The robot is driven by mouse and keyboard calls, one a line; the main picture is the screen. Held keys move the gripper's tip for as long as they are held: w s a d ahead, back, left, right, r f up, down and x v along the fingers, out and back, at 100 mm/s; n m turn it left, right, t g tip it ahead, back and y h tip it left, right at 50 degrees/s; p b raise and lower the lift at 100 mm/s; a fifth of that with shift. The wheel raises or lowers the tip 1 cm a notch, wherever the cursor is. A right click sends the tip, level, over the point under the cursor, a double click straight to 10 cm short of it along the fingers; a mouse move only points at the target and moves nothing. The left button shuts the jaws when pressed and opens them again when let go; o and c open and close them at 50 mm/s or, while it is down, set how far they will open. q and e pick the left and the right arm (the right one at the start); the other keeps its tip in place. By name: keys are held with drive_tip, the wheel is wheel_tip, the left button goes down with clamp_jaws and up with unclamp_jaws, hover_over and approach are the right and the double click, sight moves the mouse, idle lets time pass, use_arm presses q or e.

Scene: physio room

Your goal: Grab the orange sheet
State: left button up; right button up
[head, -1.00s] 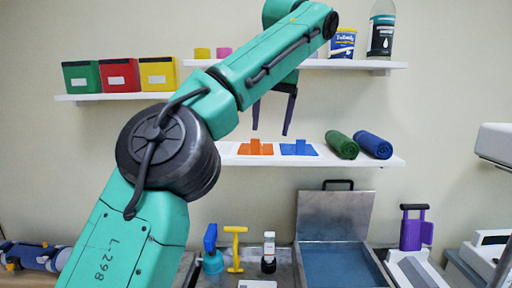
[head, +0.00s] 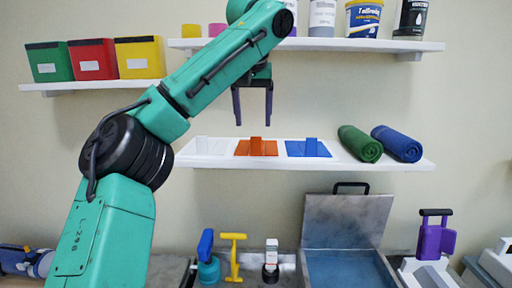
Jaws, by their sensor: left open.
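The orange sheet (head: 243,148) lies on the middle wall shelf in the head view, with a raised upright tab at its centre. A white sheet (head: 211,146) is to its left and a blue sheet (head: 307,149) to its right, both with similar tabs. My left gripper (head: 254,124) hangs above the orange sheet with its two dark fingers pointing down. It is open and empty, and a small gap shows between the fingertips and the sheet's tab. My right gripper is not in view.
Green (head: 360,144) and blue (head: 397,143) rolls lie at the shelf's (head: 300,162) right end. An upper shelf (head: 340,44) with tubs and bottles is close above. Below stand pumps and an open metal case (head: 349,220).

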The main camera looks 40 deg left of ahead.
sight(256, 137)
use_arm(q)
drive_tip(key=w+f, duration=0.1)
drive_tip(key=w+a+f, duration=0.1)
drive_tip(key=f, duration=0.1)
drive_tip(key=shift+w+a, duration=0.15)
drive_tip(key=shift+a, duration=0.05)
drive_tip(key=shift+w+d+f, duration=0.1)
drive_tip(key=shift+f, duration=0.5)
drive_tip(key=shift+w+d+f, duration=0.1)
drive_tip(key=shift+f, duration=0.45)
drive_tip(key=shift+s+f, duration=0.1)
drive_tip(key=shift+f, duration=0.3)
drive_tip(key=shift+a+f, duration=0.1)
drive_tip(key=shift+a, duration=0.15)
drive_tip(key=shift+w, duration=0.2)
drive_tip(key=c, duration=1)
clamp_jaws()
drive_tip(key=shift+s+d, duration=0.1)
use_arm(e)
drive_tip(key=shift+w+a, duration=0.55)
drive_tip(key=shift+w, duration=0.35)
